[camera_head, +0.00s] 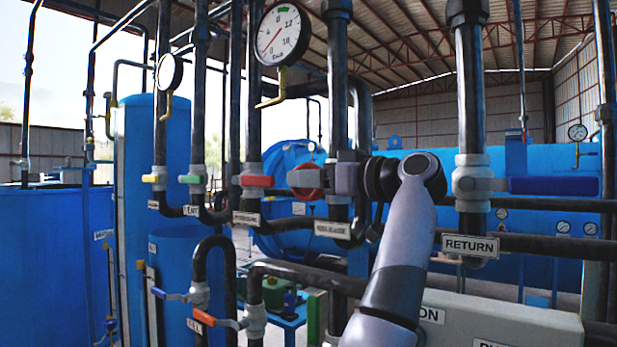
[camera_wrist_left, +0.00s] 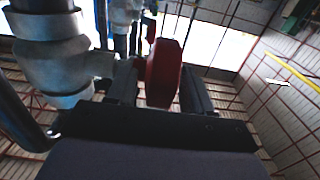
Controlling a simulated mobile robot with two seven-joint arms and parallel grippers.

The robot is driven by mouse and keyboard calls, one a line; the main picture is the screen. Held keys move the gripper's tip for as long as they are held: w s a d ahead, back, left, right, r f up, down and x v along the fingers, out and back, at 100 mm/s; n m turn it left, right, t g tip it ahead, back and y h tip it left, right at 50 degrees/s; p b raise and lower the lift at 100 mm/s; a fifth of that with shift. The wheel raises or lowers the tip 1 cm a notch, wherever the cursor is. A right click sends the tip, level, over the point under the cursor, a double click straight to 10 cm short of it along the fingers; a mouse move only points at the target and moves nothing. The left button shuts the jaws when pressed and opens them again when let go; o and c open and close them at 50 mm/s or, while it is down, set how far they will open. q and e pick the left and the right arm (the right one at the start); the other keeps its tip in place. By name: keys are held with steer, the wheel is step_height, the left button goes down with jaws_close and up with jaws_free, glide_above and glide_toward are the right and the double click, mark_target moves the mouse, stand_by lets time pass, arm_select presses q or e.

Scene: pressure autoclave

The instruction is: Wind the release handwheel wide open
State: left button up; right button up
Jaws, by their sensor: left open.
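The red release handwheel (camera_head: 307,193) is on a dark vertical pipe in the middle of the head view. It shows edge-on as a red disc in the left wrist view (camera_wrist_left: 164,72). My left gripper (camera_head: 312,178) reaches it from the right and partly covers it. In the left wrist view, the two dark fingers (camera_wrist_left: 160,88) stand apart on either side of the wheel's rim, with a visible gap on the right side. Contact on the left side cannot be told. My right gripper is in neither view.
A red-handled valve (camera_head: 256,181) is close left of the handwheel. A pressure gauge (camera_head: 282,33) hangs above. A blue-handled valve (camera_head: 553,186) and the RETURN pipe (camera_head: 471,130) stand to the right. A grey control box (camera_head: 500,318) is below right. Pipes crowd the left.

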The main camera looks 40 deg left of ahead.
arm_select(q)
steer(key=shift+a, duration=0.4)
jaws_close()
steer(key=shift+h, duration=0.3)
steer(key=h, duration=0.2)
steer(key=shift+r+h, duration=0.1)
steer(key=shift+h, duration=0.2)
steer(key=shift+a+t+h, duration=0.2)
steer(key=shift+t+h, duration=0.1)
steer(key=shift+h, duration=1.5)
